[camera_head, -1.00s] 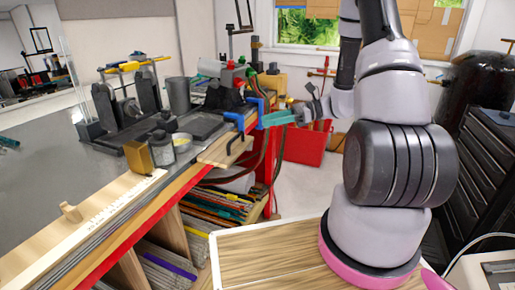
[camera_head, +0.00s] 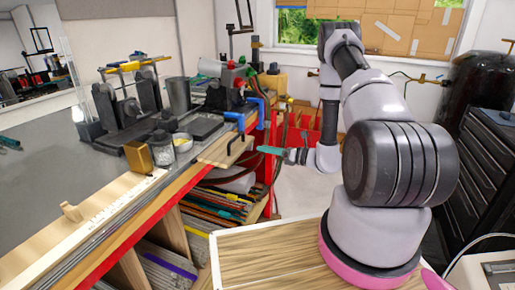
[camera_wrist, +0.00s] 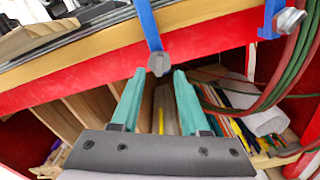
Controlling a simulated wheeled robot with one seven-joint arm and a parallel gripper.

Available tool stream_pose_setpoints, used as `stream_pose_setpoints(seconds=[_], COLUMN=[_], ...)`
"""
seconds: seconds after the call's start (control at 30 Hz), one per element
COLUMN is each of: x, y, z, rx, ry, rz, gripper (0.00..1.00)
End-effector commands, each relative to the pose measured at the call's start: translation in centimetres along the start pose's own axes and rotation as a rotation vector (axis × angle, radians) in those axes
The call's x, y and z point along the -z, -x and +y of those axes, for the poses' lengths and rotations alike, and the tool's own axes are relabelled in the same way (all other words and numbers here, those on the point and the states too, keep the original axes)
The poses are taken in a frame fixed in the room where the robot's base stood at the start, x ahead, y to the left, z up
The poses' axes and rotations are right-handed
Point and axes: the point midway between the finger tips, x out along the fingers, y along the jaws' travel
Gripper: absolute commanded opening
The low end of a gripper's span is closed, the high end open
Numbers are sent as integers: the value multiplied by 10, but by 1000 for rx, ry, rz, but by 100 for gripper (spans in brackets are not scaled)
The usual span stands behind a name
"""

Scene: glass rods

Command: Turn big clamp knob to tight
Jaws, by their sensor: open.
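Two blue clamps hang on the bench's front edge; I cannot tell for certain which is the big one. One clamp (camera_wrist: 148,25) shows its blue bar in the wrist view, with a grey knob (camera_wrist: 159,64) at its lower end, just beyond and between my fingertips. The other clamp (camera_wrist: 270,18) is at the upper right, with its own grey knob (camera_wrist: 290,20). In the head view, the near clamp (camera_head: 241,123) and the farther clamp (camera_head: 260,108) stand close together. My gripper (camera_wrist: 158,73) has teal fingers, is open and empty. It also shows below the clamps in the head view (camera_head: 260,149).
Shelves with coloured sheets (camera_head: 215,200) lie under the bench's red edge (camera_wrist: 90,78). A wooden board (camera_head: 224,150) lies beside the near clamp. A wooden-topped surface (camera_head: 262,255) stands in front of the shelves.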

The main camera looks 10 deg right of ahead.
Motion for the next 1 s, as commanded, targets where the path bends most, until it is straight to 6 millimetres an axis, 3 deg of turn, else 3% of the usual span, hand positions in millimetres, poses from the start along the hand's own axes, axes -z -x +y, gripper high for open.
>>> stream_pose_setpoints(seconds=[0.23,0.6,0.7,0.73,1.0], x=[0,0,0,0,0], y=[-32,-37,-37,-37,-37], z=[1,0,0,0,0], rx=[-2,0,0,0,0], ry=[1,1,0,1,-7], rz=[1,0,0,0,0], gripper=[45,45,7,0,0])
